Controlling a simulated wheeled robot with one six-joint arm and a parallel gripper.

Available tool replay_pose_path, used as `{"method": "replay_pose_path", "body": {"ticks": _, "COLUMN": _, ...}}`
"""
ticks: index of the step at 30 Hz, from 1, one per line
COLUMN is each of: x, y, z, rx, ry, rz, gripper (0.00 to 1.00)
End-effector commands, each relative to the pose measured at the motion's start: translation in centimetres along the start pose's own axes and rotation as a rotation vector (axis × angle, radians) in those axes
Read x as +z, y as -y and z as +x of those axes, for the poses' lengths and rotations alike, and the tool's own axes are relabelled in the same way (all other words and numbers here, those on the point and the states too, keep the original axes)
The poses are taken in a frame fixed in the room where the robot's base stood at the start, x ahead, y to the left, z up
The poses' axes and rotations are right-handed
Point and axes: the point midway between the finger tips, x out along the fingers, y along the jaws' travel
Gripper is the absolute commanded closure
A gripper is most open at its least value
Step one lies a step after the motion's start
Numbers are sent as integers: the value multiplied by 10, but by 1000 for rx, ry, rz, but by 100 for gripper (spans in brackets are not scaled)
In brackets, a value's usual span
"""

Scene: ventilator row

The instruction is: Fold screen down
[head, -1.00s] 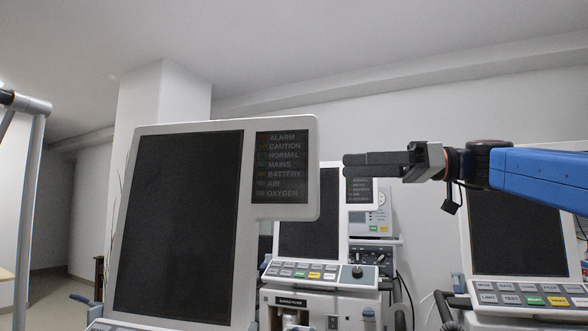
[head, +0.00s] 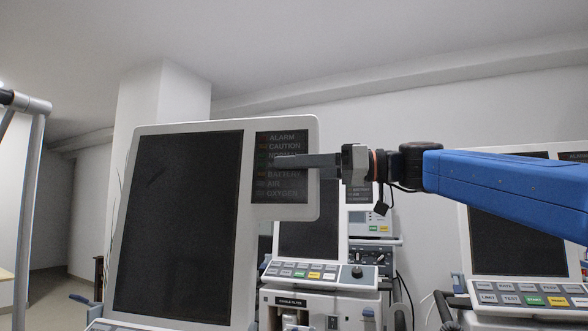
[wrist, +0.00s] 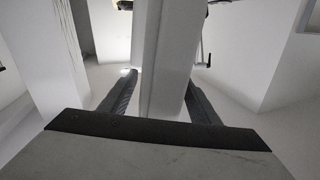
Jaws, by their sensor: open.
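The large screen (head: 178,225) stands nearly upright in the left half of the head view, with a dark display, pale frame and dark indicator panel (head: 282,205) at its upper right. My gripper (head: 274,162) reaches in from the right, one finger crossing in front of the indicator panel. The other finger is hidden in the head view. In the wrist view, my gripper (wrist: 160,97) is open, its two fingers on either side of a pale upright slab, which looks like the screen's edge (wrist: 162,70). I cannot tell whether either finger touches it.
A second ventilator screen (head: 310,225) with a button panel (head: 320,272) stands behind. A third screen (head: 515,240) is at the right, below my blue arm. A metal pole (head: 32,200) stands at the far left. The space above the screens is clear.

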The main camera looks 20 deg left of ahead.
Motion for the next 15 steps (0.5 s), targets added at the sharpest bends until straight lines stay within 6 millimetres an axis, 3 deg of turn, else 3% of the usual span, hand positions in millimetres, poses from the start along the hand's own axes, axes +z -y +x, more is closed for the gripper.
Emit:
{"method": "replay_pose_path", "body": {"ticks": 8, "x": 0, "y": 0, "z": 2, "rx": 0, "ry": 0, "rz": 0, "gripper": 44}}
{"method": "replay_pose_path", "body": {"ticks": 11, "x": 0, "y": 0, "z": 1, "rx": 0, "ry": 0, "rz": 0, "gripper": 63}}
{"method": "replay_pose_path", "body": {"ticks": 15, "x": 0, "y": 0, "z": 1, "rx": 0, "ry": 0, "rz": 0, "gripper": 96}}
